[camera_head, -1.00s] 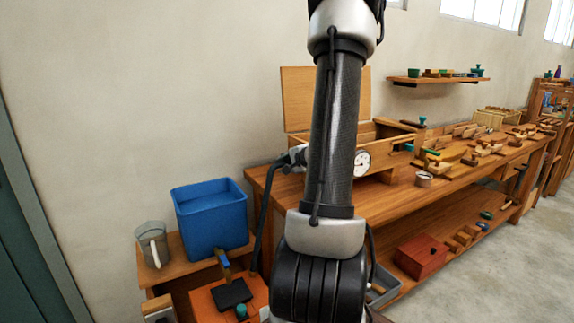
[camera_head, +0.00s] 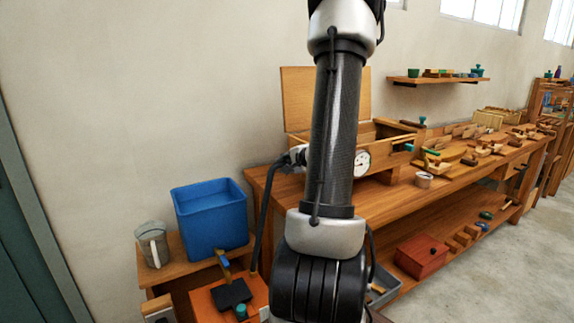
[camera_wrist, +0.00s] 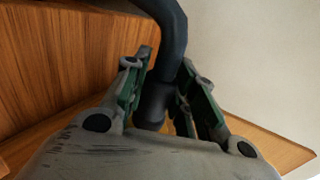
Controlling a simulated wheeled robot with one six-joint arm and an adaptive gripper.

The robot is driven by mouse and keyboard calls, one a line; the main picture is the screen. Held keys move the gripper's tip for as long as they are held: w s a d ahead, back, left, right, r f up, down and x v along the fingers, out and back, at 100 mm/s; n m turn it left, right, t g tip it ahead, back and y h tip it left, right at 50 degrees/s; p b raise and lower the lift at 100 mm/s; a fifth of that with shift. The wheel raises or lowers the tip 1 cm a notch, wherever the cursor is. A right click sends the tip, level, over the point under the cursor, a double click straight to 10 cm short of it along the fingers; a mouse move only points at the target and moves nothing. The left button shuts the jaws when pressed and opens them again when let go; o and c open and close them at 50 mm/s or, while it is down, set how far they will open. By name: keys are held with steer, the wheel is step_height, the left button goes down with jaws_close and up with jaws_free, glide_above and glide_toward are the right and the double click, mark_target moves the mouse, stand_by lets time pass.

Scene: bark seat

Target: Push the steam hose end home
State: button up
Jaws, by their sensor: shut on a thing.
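The dark steam hose (camera_head: 263,215) rises from beside the orange unit (camera_head: 205,302) to the left end of the wooden box (camera_head: 384,158). My gripper (camera_head: 297,155) is at that end of the box, partly hidden behind my arm. In the wrist view my gripper (camera_wrist: 166,60) is shut on the hose (camera_wrist: 168,35), with a finger on each side of its thicker dark collar (camera_wrist: 152,103). The hose bends up and out of that view. The hose tip and any port on the box are hidden, so I cannot tell how far it is in.
The box stands on a long workbench (camera_head: 400,195) with a dial gauge (camera_head: 362,163) and its lid (camera_head: 298,95) raised. A blue tub (camera_head: 212,222) and a grey jug (camera_head: 152,246) stand on a low stand at left. The wall is close behind.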

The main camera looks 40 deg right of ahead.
steer(key=shift+s+d, duration=0.15)
steer(key=shift+d, duration=0.4)
stand_by(0.4)
steer(key=o, duration=1)
steer(key=v, duration=1.2)
